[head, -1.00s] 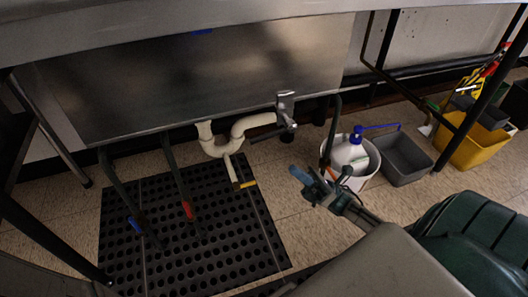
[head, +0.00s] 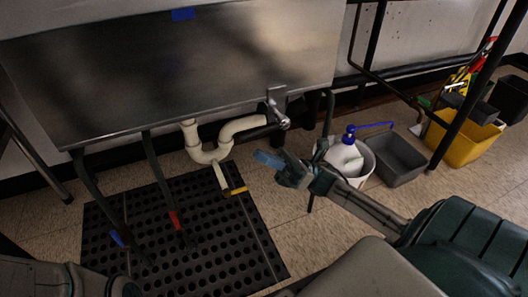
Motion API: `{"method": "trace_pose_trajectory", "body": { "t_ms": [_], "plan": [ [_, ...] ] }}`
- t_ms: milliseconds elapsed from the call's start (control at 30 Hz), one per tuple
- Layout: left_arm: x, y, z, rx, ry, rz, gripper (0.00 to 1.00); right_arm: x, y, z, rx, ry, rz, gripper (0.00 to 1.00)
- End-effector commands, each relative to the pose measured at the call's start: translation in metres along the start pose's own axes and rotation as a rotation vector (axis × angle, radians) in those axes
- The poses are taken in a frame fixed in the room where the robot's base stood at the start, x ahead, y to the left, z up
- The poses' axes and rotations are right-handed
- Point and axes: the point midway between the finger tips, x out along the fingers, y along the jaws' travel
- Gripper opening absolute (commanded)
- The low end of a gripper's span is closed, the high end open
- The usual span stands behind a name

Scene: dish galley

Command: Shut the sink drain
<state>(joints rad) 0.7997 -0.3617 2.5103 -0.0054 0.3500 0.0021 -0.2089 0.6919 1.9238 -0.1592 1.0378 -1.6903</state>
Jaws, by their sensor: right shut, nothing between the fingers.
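The steel sink (head: 190,70) hangs under the counter. A metal drain fitting with a lever-like handle (head: 277,108) sits at its lower right edge, beside the cream drain pipe (head: 240,126) with its U-bend. A short pale pipe with a yellow piece (head: 236,191) hangs below the bend. My right gripper (head: 266,158) has blue fingertips and is shut and empty. In the picture it lies just below the metal handle, apart from it.
A black perforated mat (head: 185,235) lies on the floor under the sink. A white bucket (head: 364,163) with a blue-topped jug, a grey bin (head: 396,158) and a yellow bucket (head: 458,142) stand right. Table legs flank the sink.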

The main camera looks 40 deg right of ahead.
Motion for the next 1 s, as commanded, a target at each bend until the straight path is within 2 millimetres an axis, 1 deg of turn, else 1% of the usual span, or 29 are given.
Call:
{"method": "trace_pose_trajectory", "body": {
  "t_ms": [33, 233, 633, 867, 1000],
  "plan": [
    [-0.004, -0.001, -0.002, 0.001, -0.005, 0.000, 0.35, 0.004, 0.000, 0.005, -0.002, 0.007, 0.004, 0.00],
    [-0.009, -0.003, -0.003, 0.001, -0.014, 0.000, 0.35, 0.018, 0.000, 0.019, -0.001, 0.005, 0.001, 0.00],
    [-0.009, -0.003, -0.002, 0.002, -0.016, 0.000, 0.35, 0.021, 0.000, 0.023, 0.000, 0.003, -0.001, 0.00],
    [0.006, 0.002, 0.005, 0.001, -0.005, 0.000, 0.35, 0.033, 0.001, 0.032, 0.009, -0.067, 0.007, 0.00],
    [0.011, 0.003, 0.004, -0.001, 0.016, 0.000, 0.35, 0.036, 0.002, 0.034, 0.017, -0.121, 0.016, 0.00]
  ]
}}
